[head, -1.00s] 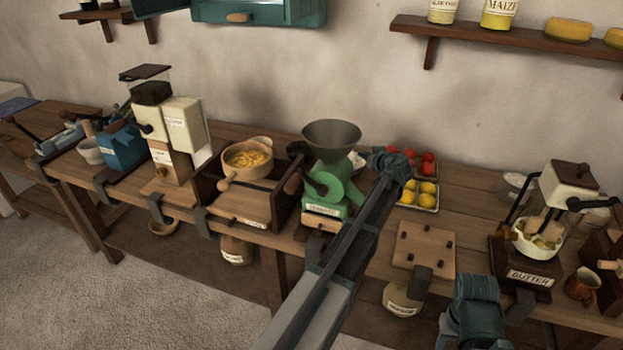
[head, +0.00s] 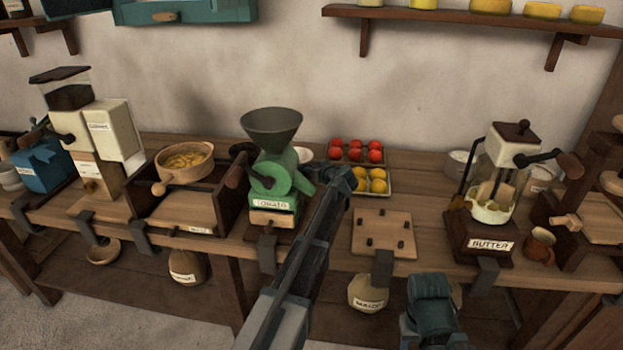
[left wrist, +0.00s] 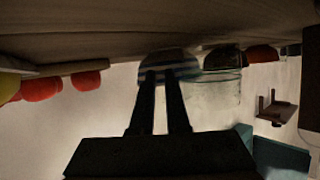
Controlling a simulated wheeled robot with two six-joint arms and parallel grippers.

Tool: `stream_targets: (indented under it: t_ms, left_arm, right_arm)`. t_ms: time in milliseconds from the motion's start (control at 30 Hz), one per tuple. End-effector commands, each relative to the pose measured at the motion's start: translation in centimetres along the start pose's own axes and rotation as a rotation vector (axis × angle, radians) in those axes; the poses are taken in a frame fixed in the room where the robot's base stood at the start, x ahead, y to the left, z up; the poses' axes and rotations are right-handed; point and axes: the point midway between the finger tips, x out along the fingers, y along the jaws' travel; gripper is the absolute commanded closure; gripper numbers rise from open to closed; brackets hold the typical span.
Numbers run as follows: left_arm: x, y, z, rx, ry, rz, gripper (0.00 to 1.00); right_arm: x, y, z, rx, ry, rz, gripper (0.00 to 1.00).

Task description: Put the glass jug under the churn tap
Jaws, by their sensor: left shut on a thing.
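The glass jug (left wrist: 222,95) shows clear and empty-looking in the left wrist view, upside down there, beside and partly behind my fingers. My left gripper (left wrist: 161,80) is shut on it, though the grip point itself is dark. In the head view my left gripper (head: 343,180) is between the green mill and the yellow fruit, and the jug cannot be made out. The butter churn (head: 492,190) stands to the right, with a dark base labelled BUTTER; its tap is not clear. My right arm's teal end (head: 433,300) is low in front, fingers hidden.
The green tomato mill (head: 275,180) stands just left of my left gripper. Trays of red (head: 357,150) and yellow (head: 371,182) fruit lie behind it. A pegged wooden board (head: 382,232) lies left of the churn; a brown mug (head: 540,245) stands right of it.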

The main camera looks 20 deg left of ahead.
Motion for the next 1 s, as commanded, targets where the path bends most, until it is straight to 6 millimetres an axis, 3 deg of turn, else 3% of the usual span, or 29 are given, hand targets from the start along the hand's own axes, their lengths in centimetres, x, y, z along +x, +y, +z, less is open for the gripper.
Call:
stream_targets:
  t_ms: [33, 433, 467, 600, 900, 1000]
  left_arm:
    - [0.4, 0.1, 0.9, 0.001, 0.001, 0.000, 1.00]
    - [0.4, 0.1, 1.1, 0.001, 0.000, 0.000, 1.00]
    - [0.4, 0.1, 0.9, 0.000, 0.000, 0.000, 0.81]
    - [0.4, 0.1, 0.9, 0.000, 0.000, 0.000, 0.57]
    - [0.2, 0.0, 0.6, 0.000, 0.000, 0.000, 0.57]
    - [-1.1, 0.0, 0.5, 0.001, 0.000, 0.002, 0.57]
  right_arm:
    - [1.0, -0.1, -0.1, 0.000, 0.000, 0.000, 0.50]
    - [1.1, -0.1, -0.1, 0.000, 0.000, 0.000, 0.50]
    - [1.0, -0.1, -0.1, 0.000, 0.000, 0.000, 0.50]
    - [0.9, -0.1, -0.1, 0.000, 0.000, 0.000, 0.50]
    - [0.6, -0.1, 0.0, 0.000, 0.000, 0.000, 0.50]
    - [0.1, 0.0, 0.0, 0.000, 0.000, 0.000, 0.50]
